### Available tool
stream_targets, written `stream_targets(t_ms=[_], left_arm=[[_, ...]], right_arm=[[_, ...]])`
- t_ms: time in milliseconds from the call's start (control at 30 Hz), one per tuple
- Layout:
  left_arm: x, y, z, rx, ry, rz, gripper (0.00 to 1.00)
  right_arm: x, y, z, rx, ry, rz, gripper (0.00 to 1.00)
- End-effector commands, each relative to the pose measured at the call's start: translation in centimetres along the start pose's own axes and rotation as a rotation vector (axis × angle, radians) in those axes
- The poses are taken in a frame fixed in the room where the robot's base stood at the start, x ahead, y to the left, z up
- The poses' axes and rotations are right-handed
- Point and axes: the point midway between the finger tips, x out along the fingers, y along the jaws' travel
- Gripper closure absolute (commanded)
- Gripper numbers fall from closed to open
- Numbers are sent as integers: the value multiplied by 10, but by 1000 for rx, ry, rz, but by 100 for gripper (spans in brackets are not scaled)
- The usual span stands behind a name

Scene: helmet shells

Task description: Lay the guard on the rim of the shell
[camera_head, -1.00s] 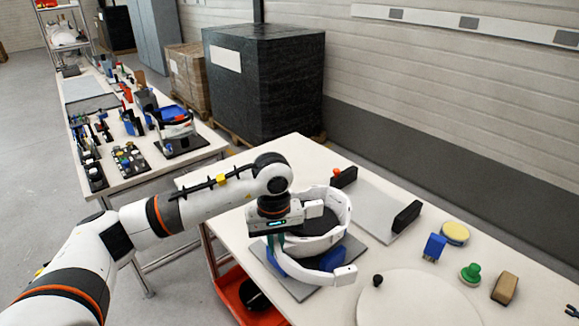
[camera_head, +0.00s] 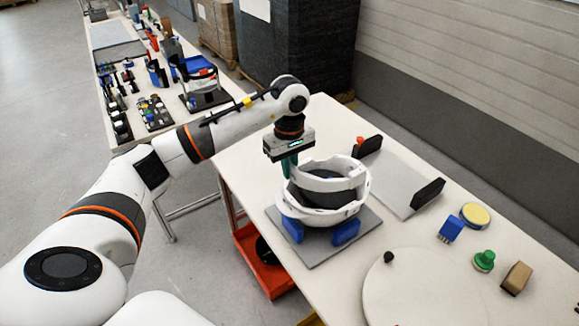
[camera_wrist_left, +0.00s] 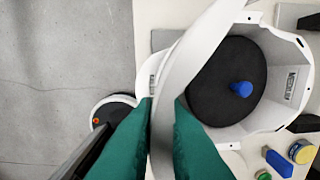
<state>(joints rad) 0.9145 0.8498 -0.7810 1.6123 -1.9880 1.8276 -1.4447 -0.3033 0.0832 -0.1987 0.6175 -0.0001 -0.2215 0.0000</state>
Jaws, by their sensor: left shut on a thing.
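The white helmet shell (camera_head: 322,214) stands open side up on blue supports (camera_head: 346,232) on a grey plate. In the left wrist view, the shell (camera_wrist_left: 275,45) shows a dark inside with a blue knob. In the left wrist view the guard (camera_wrist_left: 186,58) rises from between the green fingers (camera_wrist_left: 163,108) and overlaps the shell's left edge. Whether it touches the rim I cannot tell. My right gripper is not seen.
A white round disc (camera_head: 420,290) with a black knob lies at the table's front. A grey board (camera_head: 385,185) between black blocks is behind the shell. A blue brush (camera_head: 451,228), yellow round pad (camera_head: 475,215), green knob (camera_head: 484,261) and brown block (camera_head: 516,278) are at right.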

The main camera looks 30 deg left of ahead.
Motion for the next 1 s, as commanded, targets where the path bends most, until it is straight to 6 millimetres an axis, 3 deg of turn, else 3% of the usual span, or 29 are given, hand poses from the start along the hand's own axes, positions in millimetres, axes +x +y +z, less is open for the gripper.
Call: stream_targets(t_ms=[600, 1000], left_arm=[[60, 0, 0, 1, 0, 0, 100], [65, 0, 0, 1, 0, 0, 100]], right_arm=[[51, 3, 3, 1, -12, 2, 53], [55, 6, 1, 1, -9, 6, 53]])
